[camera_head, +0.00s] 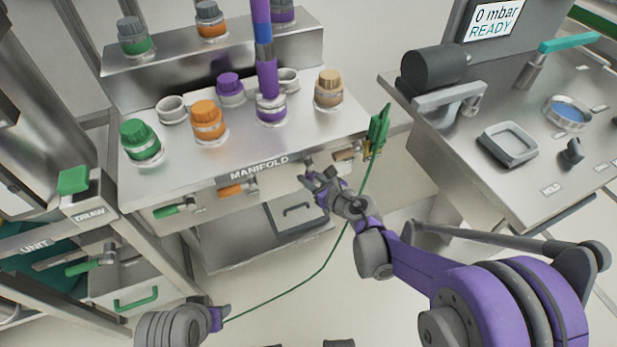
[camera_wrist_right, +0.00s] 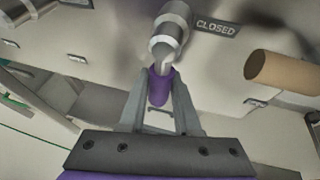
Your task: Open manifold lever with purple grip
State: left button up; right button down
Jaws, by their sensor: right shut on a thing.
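The manifold (camera_head: 290,135) is a steel bench with a row of coloured levers on its front face. My right gripper (camera_head: 318,181) is at that face, between the orange and tan levers, and hides most of the purple lever. In the right wrist view, the purple grip (camera_wrist_right: 160,88) lies between the fingers of my right gripper (camera_wrist_right: 160,110), which is shut on it. The grip hangs from a metal valve stem (camera_wrist_right: 168,38) beside a CLOSED label (camera_wrist_right: 216,24). My left gripper (camera_head: 217,316) is low at the bottom left, away from the manifold; its fingers are not clear.
A green lever (camera_head: 177,210), an orange lever (camera_head: 238,188) and a tan lever (camera_head: 348,154) share the front; the tan grip (camera_wrist_right: 285,75) is close to my right gripper. A green cable (camera_head: 300,283) runs below. A steel console (camera_head: 480,185) stands at the right.

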dwell(0.3)
jog(key=c, duration=0.6)
grip_release()
jog(key=p+v, duration=0.2)
jog(key=v, duration=0.8)
jog(key=shift+s+d+r, duration=0.15)
jog(key=shift+s+d, duration=0.1)
jog(key=shift+s, duration=0.05)
